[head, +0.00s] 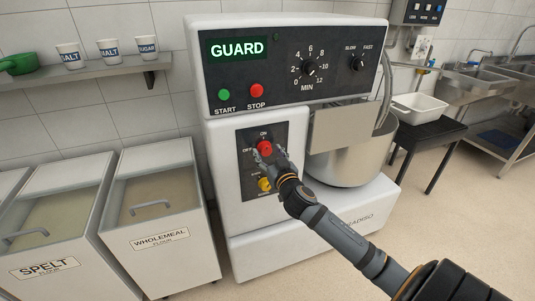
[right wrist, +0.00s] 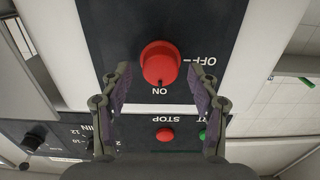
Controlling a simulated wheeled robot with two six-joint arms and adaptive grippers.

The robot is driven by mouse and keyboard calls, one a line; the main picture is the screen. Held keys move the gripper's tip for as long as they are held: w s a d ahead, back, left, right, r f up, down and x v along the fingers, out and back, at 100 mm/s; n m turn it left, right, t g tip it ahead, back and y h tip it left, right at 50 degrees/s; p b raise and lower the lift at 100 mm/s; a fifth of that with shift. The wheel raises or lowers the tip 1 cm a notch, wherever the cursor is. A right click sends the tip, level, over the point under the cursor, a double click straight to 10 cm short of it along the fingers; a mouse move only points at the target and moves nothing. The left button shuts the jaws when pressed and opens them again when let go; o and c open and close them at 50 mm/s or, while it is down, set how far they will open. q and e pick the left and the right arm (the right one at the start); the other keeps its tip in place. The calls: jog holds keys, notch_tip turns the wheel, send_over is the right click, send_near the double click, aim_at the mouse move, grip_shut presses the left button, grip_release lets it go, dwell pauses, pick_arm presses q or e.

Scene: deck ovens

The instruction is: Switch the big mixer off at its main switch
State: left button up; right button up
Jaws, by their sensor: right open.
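The big mixer (head: 222,170) stands in the middle of the head view, its display reading GUARD. Its main switch, a red knob (head: 265,148), sits on the dark lower panel with ON above it and OFF to its left. In the right wrist view the knob (right wrist: 160,62) appears upside down, its ridge seeming to point toward ON. My right gripper (head: 271,158) is at this panel. In the wrist view the right gripper (right wrist: 158,74) is open, one finger on each side of the knob, with gaps showing. My left gripper is not in view.
A yellow knob (head: 264,185) sits below the switch. The green START button (head: 224,94) and red STOP button (head: 256,90) are above. The steel bowl (head: 350,160) stands right of the panel. Flour bins (head: 160,240) stand at left.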

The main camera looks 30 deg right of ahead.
jog(key=shift+w, duration=0.5)
jog(key=c, duration=1.2)
jog(key=shift+o, duration=0.2)
